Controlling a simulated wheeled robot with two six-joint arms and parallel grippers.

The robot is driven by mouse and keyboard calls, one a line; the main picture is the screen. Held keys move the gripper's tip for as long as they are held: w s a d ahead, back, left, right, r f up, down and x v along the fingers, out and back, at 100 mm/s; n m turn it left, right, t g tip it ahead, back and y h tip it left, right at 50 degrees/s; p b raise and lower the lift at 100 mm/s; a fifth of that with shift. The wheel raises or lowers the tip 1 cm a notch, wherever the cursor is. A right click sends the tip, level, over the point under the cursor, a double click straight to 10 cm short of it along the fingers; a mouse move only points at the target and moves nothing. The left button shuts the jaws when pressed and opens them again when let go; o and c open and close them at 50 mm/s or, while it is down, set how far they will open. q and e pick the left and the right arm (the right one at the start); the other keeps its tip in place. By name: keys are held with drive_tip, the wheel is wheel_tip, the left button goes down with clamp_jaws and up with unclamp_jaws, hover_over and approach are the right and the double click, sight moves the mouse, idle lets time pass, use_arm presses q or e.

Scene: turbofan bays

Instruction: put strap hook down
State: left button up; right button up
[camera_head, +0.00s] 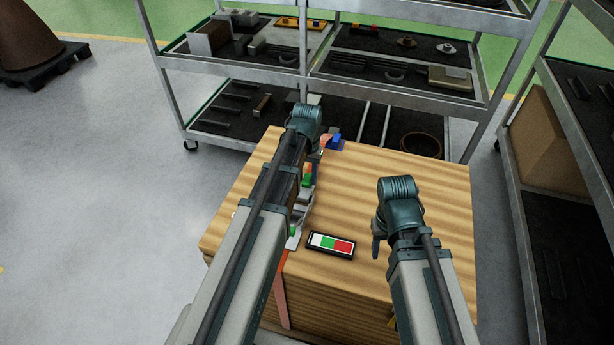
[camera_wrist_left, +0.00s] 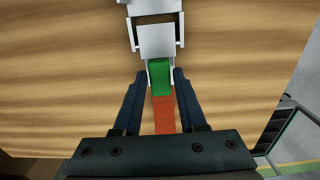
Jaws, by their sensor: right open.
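The strap hook is a silver metal piece (camera_wrist_left: 157,40) with a forked lower end, a green part (camera_wrist_left: 159,78) between its legs and an orange strap (camera_wrist_left: 164,115) below. My left gripper (camera_wrist_left: 160,80) has its two dark fingers on either side of the fork, their tips against its sides. The orange strap (camera_head: 281,290) hangs over the front of the wooden crate (camera_head: 430,180). My right gripper (camera_head: 378,240) is open and empty over the crate's right part.
A black case with a white, green and red face (camera_head: 331,244) lies on the crate between my arms. Small blue and orange items (camera_head: 332,142) sit at its back edge. A loaded metal shelf (camera_head: 310,70) stands behind, another at right (camera_head: 565,150). The crate's right back is clear.

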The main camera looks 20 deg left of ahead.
sight(307, 179)
use_arm(q)
drive_tip(key=shift+o, duration=1.3)
use_arm(e)
drive_tip(key=shift+r, duration=0.1)
use_arm(q)
wheel_tip(307, 179, up, 12)
drive_tip(key=r+p, duration=0.1)
drive_tip(key=p, duration=1.1)
drive_tip(key=s+d+m+y, duration=0.1)
drive_tip(key=s+d+m, duration=0.2)
drive_tip(key=s+d, duration=1.1)
drive_tip(key=s, duration=0.4)
drive_tip(key=shift+f+m, duration=0.25)
drive_tip(key=shift+m, duration=0.15)
use_arm(e)
wheel_tip(307, 179, up, 12)
drive_tip(key=shift+r, duration=0.1)
